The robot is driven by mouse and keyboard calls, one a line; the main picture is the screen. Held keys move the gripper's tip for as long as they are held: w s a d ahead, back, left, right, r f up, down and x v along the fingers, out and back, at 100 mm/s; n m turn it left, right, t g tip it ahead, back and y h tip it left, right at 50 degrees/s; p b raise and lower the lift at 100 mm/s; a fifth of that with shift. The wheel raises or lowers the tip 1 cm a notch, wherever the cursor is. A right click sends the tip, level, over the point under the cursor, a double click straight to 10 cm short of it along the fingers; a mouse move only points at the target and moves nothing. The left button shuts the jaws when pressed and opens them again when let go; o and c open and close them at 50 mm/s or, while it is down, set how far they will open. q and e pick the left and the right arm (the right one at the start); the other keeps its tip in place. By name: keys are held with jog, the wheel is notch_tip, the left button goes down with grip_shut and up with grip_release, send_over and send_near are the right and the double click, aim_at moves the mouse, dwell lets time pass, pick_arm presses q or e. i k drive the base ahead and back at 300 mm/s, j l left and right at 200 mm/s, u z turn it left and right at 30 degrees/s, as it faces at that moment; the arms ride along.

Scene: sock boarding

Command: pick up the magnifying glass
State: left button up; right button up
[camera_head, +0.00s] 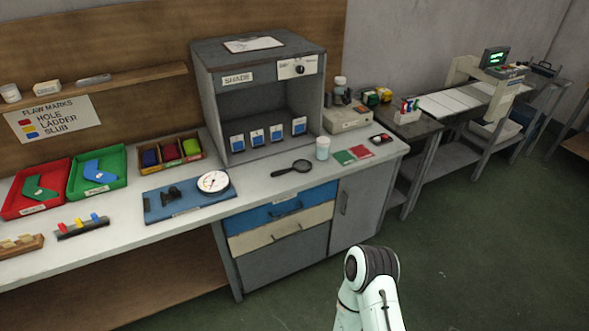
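The magnifying glass (292,167) lies flat on the light worktop, in front of the grey shade cabinet. It has a dark round rim and a dark handle that points left. Nothing covers it. One of my arms shows at the bottom right, in front of the bench and below the worktop. Neither gripper can be seen in this view.
Right of the glass stand a white cup (322,148) and green and red swatches (351,155). Left of it is a blue board (189,198) with a round dial gauge (213,182). The shade cabinet (258,95) stands behind. The worktop's front strip is clear.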

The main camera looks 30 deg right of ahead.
aim_at(301, 166)
jog(key=i+l+u, duration=0.15)
jog(key=l, duration=0.25)
jog(key=i+l+u, duration=0.2)
jog(key=l, duration=0.2)
jog(key=l+u, duration=0.15)
jog(key=l, duration=0.25)
